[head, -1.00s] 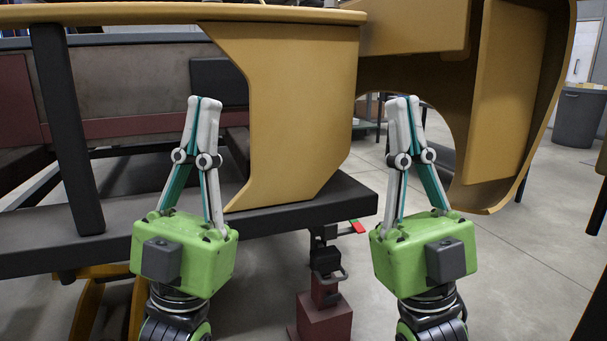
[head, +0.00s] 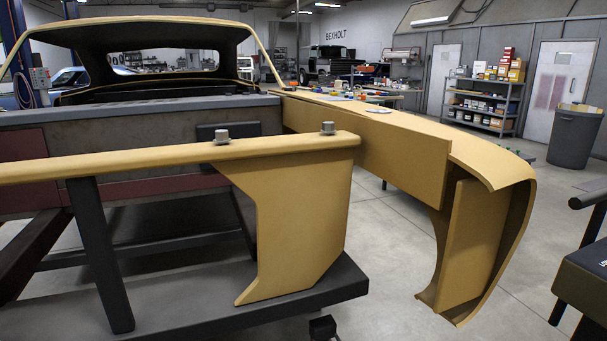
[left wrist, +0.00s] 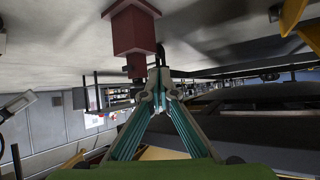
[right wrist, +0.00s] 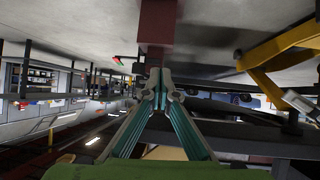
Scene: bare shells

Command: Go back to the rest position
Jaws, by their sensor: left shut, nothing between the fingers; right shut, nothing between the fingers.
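My left gripper (left wrist: 159,88) shows in the left wrist view with its fingertips together, shut and empty. My right gripper (right wrist: 160,84) shows in the right wrist view, also shut with nothing between the fingers. Neither gripper is in the head view now. In both wrist views a dark red block-like stand, seen in the left wrist view (left wrist: 133,30) and in the right wrist view (right wrist: 158,22), appears beyond the fingertips. I cannot tell its distance from them.
A yellow car body shell (head: 400,150) stands close in front, with a yellow panel (head: 295,225) on a dark frame (head: 200,310). A dark bench (head: 585,275) is at right. Open floor (head: 395,290) lies between, with a grey bin (head: 573,135) behind.

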